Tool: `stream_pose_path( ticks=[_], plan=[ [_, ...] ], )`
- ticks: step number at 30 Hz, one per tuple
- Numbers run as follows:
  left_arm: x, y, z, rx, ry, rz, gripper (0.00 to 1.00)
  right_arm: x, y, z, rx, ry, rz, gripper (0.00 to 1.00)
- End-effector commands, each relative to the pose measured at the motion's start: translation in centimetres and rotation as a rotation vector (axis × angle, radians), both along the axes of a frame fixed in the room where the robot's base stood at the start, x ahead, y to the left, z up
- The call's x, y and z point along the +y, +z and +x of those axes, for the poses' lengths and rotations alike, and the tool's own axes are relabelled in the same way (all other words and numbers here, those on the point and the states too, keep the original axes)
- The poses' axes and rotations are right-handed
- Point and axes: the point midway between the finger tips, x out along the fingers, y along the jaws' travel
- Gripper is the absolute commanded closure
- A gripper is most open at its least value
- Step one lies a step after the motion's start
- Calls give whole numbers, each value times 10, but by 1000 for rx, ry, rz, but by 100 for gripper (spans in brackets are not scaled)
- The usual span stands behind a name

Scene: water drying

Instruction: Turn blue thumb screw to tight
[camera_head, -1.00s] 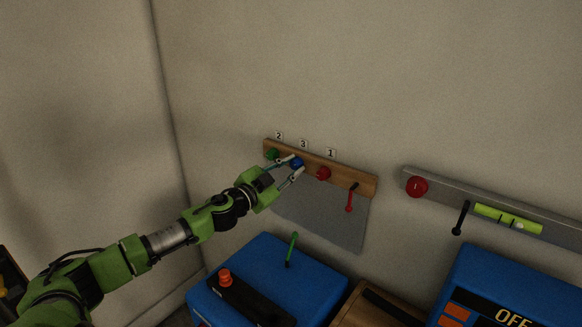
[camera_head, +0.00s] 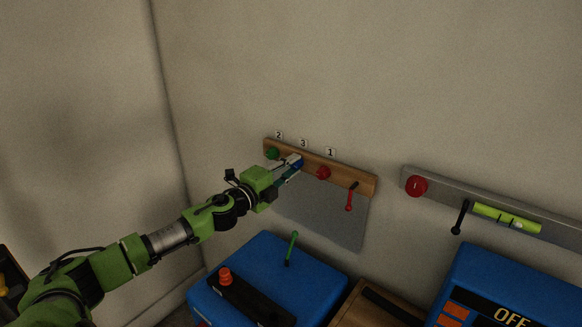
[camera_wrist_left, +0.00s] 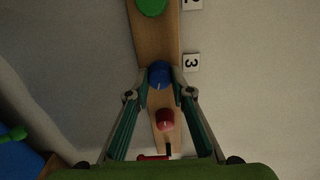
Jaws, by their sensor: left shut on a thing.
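The blue thumb screw (camera_head: 299,162) is on a wooden board (camera_head: 347,177) on the wall, below the label 3. My left gripper (camera_head: 295,164) is at the screw, with its fingers closed on it and partly hiding it in the head view. In the left wrist view the blue screw (camera_wrist_left: 159,74) sits between the two fingertips of my left gripper (camera_wrist_left: 160,88), and a small pale mark shows on its face. My right gripper is not in view.
A green knob (camera_head: 272,153) and a red knob (camera_head: 323,172) flank the blue screw on the board. A red-ended lever (camera_head: 349,200) hangs at the right. Blue boxes (camera_head: 325,283) stand below. The wall above is clear.

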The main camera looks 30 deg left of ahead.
Motion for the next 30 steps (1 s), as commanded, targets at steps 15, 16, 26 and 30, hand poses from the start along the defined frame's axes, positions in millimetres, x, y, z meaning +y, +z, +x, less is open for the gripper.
stream_pose_path(
  ticks=[15,16,26,30],
  plan=[
    [0,-1,0,-38,-2,490,100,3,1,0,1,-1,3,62],
    [0,-1,0,-40,-2,516,100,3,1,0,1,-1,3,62],
    [0,-2,0,-63,-2,830,100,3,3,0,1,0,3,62],
    [0,-2,0,-73,-2,962,100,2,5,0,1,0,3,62]
  ],
)
